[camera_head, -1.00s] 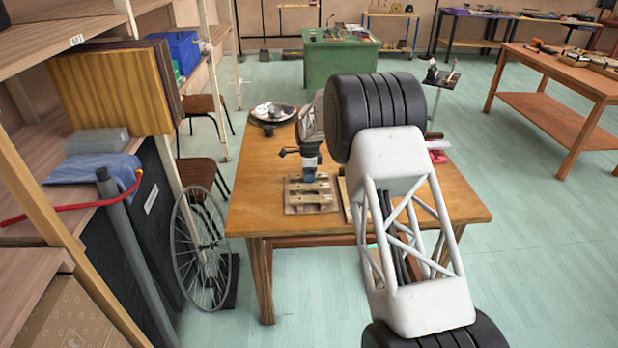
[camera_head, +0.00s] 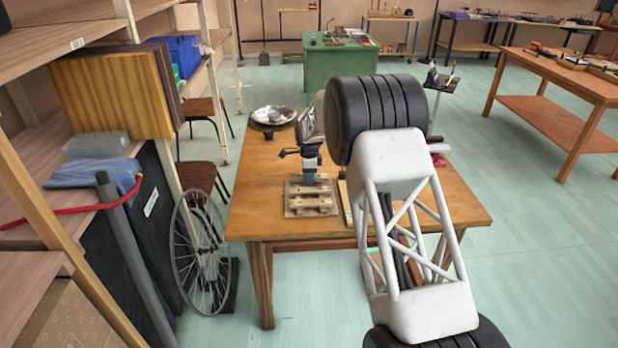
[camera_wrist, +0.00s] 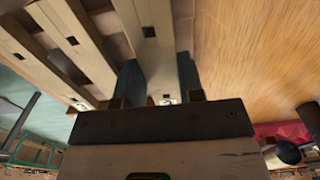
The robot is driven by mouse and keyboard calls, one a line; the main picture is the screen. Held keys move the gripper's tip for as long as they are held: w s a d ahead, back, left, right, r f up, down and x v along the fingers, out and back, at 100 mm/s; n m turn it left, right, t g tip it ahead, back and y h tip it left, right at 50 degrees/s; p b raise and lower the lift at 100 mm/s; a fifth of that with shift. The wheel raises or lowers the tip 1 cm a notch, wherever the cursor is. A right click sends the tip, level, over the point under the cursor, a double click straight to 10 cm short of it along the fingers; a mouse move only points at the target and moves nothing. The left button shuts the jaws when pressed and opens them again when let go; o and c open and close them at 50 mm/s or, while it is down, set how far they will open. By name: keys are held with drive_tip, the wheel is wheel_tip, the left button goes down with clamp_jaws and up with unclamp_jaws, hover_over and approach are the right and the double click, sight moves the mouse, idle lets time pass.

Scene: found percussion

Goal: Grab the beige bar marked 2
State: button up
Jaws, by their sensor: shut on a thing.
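The beige bar marked 2 (camera_wrist: 150,40) runs between the two dark fingers of my gripper (camera_wrist: 160,84) in the wrist view. The small white label with the 2 (camera_wrist: 167,100) shows close to the gripper body. The fingers are shut on the bar's sides. In the head view my gripper (camera_head: 309,180) points down at the wooden base (camera_head: 291,206) that carries the beige bars (camera_head: 313,201); the gripper partly hides the far bar. I cannot tell whether the held bar is clear of the base.
Other beige bars (camera_wrist: 72,38) lie beside the held one on the left in the wrist view. A strip of wood (camera_head: 345,200) lies right of the base. A round metal dish (camera_head: 273,117) stands at the table's far left. The front-left tabletop (camera_head: 258,205) is free.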

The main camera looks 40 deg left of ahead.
wheel_tip(320, 180, up, 3)
drive_tip(key=shift+f, duration=0.15)
drive_tip(key=s+d, duration=0.3)
drive_tip(key=d, duration=0.1)
drive_tip(key=s+d+r, duration=0.1)
drive_tip(key=s+d, duration=0.2)
drive_tip(key=d, duration=0.1)
drive_tip(key=s+d, duration=0.4)
drive_tip(key=shift+s+d+r, duration=0.1)
drive_tip(key=shift+r, duration=0.05)
idle(0.3)
idle(0.5)
